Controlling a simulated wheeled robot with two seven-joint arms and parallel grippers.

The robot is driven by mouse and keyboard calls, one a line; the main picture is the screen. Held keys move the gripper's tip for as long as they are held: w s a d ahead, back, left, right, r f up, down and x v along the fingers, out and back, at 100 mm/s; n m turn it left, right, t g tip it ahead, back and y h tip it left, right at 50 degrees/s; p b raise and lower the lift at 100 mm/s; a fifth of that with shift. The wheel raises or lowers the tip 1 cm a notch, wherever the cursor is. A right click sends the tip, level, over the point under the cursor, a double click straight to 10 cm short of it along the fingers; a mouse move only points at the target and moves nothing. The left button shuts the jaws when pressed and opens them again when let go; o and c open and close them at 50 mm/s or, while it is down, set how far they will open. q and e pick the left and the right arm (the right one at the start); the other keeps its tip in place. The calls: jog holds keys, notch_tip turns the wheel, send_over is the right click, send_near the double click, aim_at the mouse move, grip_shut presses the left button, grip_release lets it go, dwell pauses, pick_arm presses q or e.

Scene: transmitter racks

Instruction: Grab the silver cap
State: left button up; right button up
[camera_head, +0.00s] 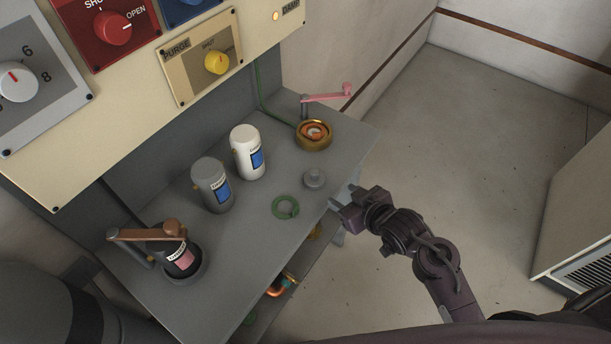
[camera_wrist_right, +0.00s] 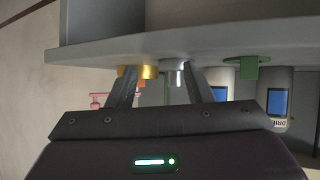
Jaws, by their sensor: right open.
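The silver cap (camera_head: 314,178) is a small grey round piece with a knob on top. It sits on the grey bench near its front edge. My right gripper (camera_head: 343,200) is open, just off that edge, to the right of and below the cap in the head view. In the right wrist view the scene is upside down. There the silver cap (camera_wrist_right: 175,74) shows beyond the open fingers of my right gripper (camera_wrist_right: 162,76), in the gap and nearer the right finger. No contact is visible. My left gripper is not in view.
White (camera_head: 248,153) and grey (camera_head: 212,186) canisters stand farther left. A pink-handled crank (camera_head: 328,98) is at the back. Open floor (camera_head: 480,130) lies to the right.

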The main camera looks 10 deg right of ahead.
aim_at(318, 173)
jog(key=w+a+y, duration=0.1)
jog(key=w, duration=0.1)
jog(key=w+a+n+t+y+p, duration=0.1)
jog(key=w+a+y, duration=0.1)
jog(key=w, duration=0.1)
jog(key=w+a+t+y+p, duration=0.1)
jog(key=w+a, duration=0.1)
jog(key=shift+w+a+r+y, duration=0.2)
jog(key=shift+w+r+y, duration=0.1)
jog(key=shift+w, duration=0.1)
jog(key=shift+w+a+f, duration=0.2)
jog(key=shift+w+a, duration=0.05)
jog(key=shift+w, duration=0.05)
grip_shut()
